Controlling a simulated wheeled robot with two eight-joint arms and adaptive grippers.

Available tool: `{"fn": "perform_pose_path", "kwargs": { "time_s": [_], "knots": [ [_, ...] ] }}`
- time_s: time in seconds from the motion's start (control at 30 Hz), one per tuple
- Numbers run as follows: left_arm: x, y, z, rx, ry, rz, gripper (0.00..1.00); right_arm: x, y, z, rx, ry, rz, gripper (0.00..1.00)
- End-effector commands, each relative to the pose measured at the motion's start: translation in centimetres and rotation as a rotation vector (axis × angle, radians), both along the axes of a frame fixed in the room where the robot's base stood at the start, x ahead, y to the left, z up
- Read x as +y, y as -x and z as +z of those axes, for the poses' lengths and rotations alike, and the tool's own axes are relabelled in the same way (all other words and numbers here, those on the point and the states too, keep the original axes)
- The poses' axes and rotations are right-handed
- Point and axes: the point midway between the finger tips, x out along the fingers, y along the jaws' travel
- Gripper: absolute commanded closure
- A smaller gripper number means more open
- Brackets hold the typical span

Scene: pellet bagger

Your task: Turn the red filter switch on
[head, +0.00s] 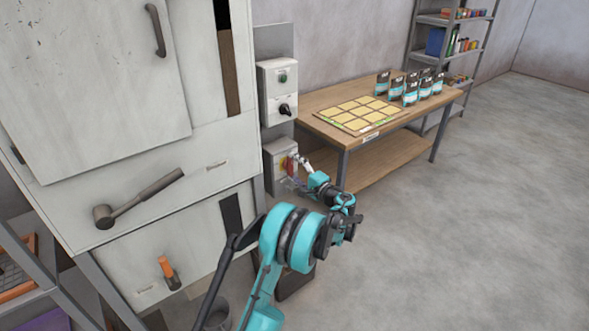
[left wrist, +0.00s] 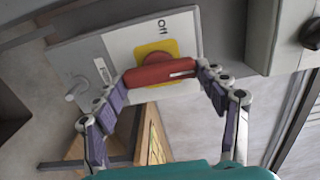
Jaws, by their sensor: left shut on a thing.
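The red filter switch (left wrist: 160,73) is a red rotary handle on a yellow plate (left wrist: 143,52), on the front of a pale grey box (left wrist: 85,53). An "Off" label (left wrist: 168,26) is printed beside the plate. In the head view the box (head: 271,160) is the lowest on the post beside the cabinet. My left gripper (left wrist: 161,78) is shut on the red handle, a finger at each end. In the head view the left gripper (head: 295,164) is at the box front and hides part of the switch. My right gripper is not in view.
Above the switch box is another control box with a green button (head: 283,78) and a black knob (head: 285,109). A wooden table (head: 330,98) with a board of yellow squares and several pouches stands to the right. A mallet (head: 135,203) is on the cabinet front. The floor at right is clear.

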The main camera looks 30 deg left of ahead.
Motion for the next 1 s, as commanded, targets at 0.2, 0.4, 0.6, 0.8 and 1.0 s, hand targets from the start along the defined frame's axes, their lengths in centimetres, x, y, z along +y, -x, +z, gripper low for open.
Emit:
{"fn": "perform_pose_path", "kwargs": {
  "time_s": [0.2,0.4,0.6,0.8,1.0],
  "knots": [
    [0.0,0.0,0.0,0.002,-0.001,0.000,0.09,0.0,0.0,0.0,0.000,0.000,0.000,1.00],
    [0.0,0.0,0.0,0.001,0.000,0.000,0.07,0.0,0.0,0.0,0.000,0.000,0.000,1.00],
    [-0.3,0.1,0.0,0.000,0.000,-0.001,0.07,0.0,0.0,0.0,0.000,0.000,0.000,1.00],
    [-3.2,1.2,0.0,0.000,0.000,-0.004,0.07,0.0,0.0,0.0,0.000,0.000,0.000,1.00],
    [-7.3,2.9,0.0,0.001,0.000,-0.003,0.07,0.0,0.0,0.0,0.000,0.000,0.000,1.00]
  ]
}}
